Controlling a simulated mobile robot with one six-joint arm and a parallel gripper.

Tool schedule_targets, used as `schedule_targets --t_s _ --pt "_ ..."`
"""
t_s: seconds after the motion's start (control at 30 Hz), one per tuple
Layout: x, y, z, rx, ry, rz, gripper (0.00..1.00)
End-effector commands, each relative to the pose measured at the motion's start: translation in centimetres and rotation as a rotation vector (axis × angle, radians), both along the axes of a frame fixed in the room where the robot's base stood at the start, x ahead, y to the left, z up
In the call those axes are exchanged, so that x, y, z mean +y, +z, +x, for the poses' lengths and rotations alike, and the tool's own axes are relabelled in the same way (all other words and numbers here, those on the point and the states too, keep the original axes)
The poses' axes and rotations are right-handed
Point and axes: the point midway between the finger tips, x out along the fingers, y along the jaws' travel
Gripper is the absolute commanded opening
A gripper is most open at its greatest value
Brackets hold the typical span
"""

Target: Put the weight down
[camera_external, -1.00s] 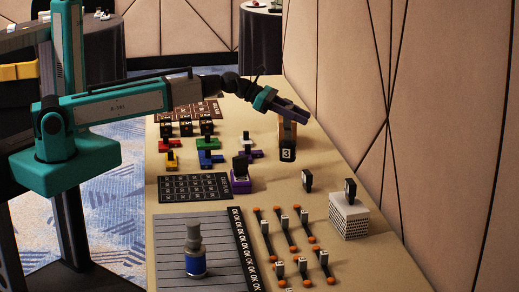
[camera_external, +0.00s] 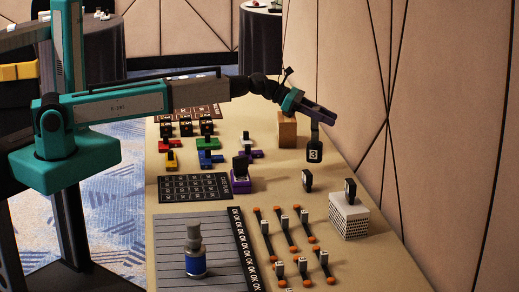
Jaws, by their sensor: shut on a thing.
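My gripper (camera_external: 318,114) is shut on a black weight (camera_external: 314,151) marked with a white 3. The weight hangs below the fingers, upright, to the right of a wooden block (camera_external: 287,131). It appears to be above the table's right part, but the exact gap to the tabletop is hard to tell. A similar black weight (camera_external: 307,182) stands on the table nearer the camera. Another black weight (camera_external: 350,188) sits on a white perforated block (camera_external: 348,220).
A wall (camera_external: 420,100) runs close along the table's right edge. A purple block with a black piece (camera_external: 240,182), coloured blocks and a dark mat (camera_external: 194,187) lie left. Several orange-ended levers stand in front. Bare tabletop (camera_external: 275,185) shows around the middle.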

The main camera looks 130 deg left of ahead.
Motion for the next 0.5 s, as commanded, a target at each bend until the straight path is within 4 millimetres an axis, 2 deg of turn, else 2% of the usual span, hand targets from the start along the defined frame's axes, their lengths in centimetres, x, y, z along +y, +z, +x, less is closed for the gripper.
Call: schedule_targets --t_s 0.2,0.5 --pt "1.04 0.14 1.04 -0.004 0.001 0.001 0.0" --pt "1.1 0.09 1.11 -0.004 0.001 0.001 0.0"
